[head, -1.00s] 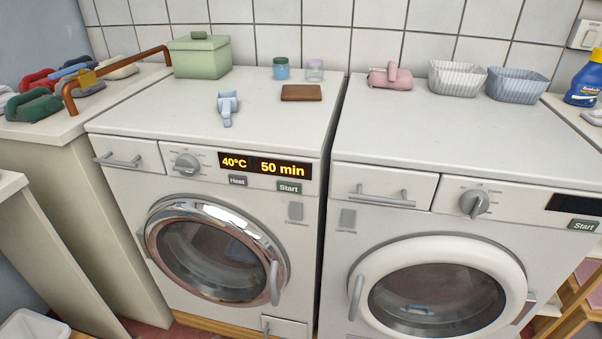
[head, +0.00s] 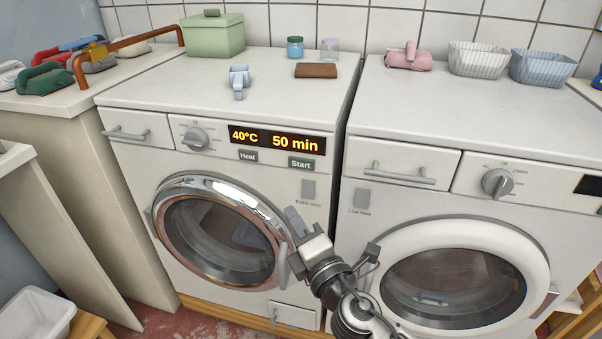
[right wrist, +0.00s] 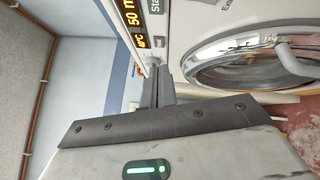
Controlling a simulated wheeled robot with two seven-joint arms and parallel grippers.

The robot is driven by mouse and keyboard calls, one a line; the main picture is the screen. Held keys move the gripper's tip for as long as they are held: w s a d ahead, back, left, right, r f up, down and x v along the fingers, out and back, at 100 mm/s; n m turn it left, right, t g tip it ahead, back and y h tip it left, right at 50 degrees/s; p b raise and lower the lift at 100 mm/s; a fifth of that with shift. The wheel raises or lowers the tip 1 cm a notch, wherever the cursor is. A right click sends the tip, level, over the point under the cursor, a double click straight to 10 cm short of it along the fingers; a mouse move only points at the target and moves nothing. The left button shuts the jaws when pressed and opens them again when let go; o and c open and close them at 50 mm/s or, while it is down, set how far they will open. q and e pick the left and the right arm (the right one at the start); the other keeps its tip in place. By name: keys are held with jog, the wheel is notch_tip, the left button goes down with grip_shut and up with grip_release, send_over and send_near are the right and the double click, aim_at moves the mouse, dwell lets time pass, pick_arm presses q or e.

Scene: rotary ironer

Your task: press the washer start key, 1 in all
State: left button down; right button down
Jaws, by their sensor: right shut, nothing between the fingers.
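My right gripper (head: 293,216) is shut and empty, below the Start key and in front of the door's right side, apart from the key. Its fingers also show in the right wrist view (right wrist: 152,70). My left gripper is not in view.
A second white machine (head: 450,200) stands at the right, its display cut off by the frame. The left machine's chrome-rimmed door (head: 215,183) is shut. A light blue object (head: 239,80), brown block (head: 316,70) and jars (head: 296,47) stand on top, behind the panel.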

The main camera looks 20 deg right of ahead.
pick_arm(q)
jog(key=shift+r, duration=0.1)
pick_arm(e)
jog(key=r+n, duration=0.1)
jog(key=n, duration=0.1)
jog(key=w+a+r+n+t+y, duration=0.1)
jog(key=shift+w+r+n, duration=0.15)
jog(key=shift+w+n, duration=0.05)
jog(key=shift+n, duration=0.2)
jog(key=shift+d, duration=0.1)
jog(key=b, duration=0.1)
send_near(291, 160)
jog(key=w+a+r, duration=0.1)
jog(key=w+a, duration=0.1)
jog(key=w, duration=0.1)
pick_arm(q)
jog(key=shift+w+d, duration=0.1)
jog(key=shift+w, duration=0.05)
pick_arm(e)
jog(key=shift+w+d+r, duration=0.1)
jog(key=shift+w+d, duration=0.2)
jog(key=shift+w, duration=0.3)
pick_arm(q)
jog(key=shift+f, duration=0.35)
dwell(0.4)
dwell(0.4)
